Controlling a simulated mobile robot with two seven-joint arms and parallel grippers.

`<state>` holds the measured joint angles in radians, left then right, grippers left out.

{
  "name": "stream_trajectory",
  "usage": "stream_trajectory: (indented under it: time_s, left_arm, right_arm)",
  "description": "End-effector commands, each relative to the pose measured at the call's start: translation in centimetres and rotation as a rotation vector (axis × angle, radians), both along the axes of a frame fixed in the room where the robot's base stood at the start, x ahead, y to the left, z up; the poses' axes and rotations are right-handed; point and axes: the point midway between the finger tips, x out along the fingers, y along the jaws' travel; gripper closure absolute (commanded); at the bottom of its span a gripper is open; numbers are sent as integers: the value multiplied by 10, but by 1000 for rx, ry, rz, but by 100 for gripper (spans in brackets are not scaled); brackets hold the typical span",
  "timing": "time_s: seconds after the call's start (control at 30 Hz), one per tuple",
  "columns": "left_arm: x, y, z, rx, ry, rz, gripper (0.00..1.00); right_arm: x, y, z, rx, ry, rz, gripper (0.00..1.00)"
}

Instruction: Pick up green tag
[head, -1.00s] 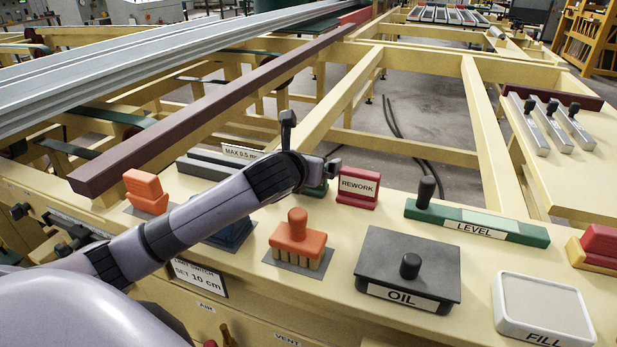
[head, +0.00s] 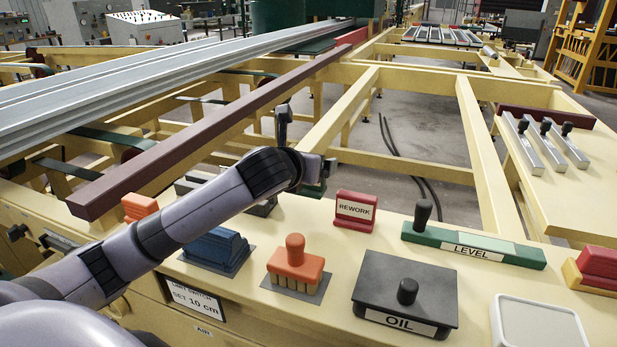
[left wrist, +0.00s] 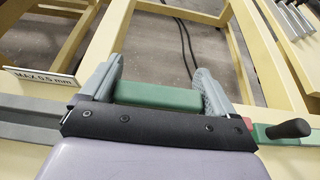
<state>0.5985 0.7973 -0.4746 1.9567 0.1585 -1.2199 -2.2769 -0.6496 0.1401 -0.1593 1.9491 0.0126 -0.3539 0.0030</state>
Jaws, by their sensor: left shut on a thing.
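The green tag (head: 313,189) is a small green block, mostly hidden behind my left wrist in the head view. In the left wrist view the green tag (left wrist: 157,96) lies crosswise between the two grey fingers of my left gripper (left wrist: 155,85). The left gripper (head: 310,172) is shut on it, left of the red REWORK tag (head: 355,210) and near the back edge of the bench. Its fingertips are largely hidden in the head view. I cannot tell the exact gap beneath the tag. My right gripper is not in view.
The bench holds an orange-handled brush (head: 295,265), a blue block (head: 217,249), a black OIL box (head: 405,292), a green LEVEL bar (head: 475,246) and a white FILL box (head: 540,325). A MAX 0.5 mm sign (left wrist: 40,77) stands left of the gripper. Open frame gaps lie behind.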

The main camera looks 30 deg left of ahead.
Motion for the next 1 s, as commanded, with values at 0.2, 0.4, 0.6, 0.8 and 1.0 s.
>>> stream_trajectory:
  time_s: [0.2, 0.4, 0.6, 0.8, 1.0]
  left_arm:
    - [0, 0, 70, 2, -9, -1, 42]
    - [0, 0, 113, 1, -5, -1, 42]
    - [0, 0, 137, -1, -3, -1, 42]
    - [0, 0, 146, 1, -1, -1, 42]
    - [0, -1, 146, 1, 0, -1, 42]
  right_arm:
    - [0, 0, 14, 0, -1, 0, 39]
    - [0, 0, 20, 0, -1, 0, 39]
    - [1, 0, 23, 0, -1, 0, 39]
    - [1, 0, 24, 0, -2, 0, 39]
    - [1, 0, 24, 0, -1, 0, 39]
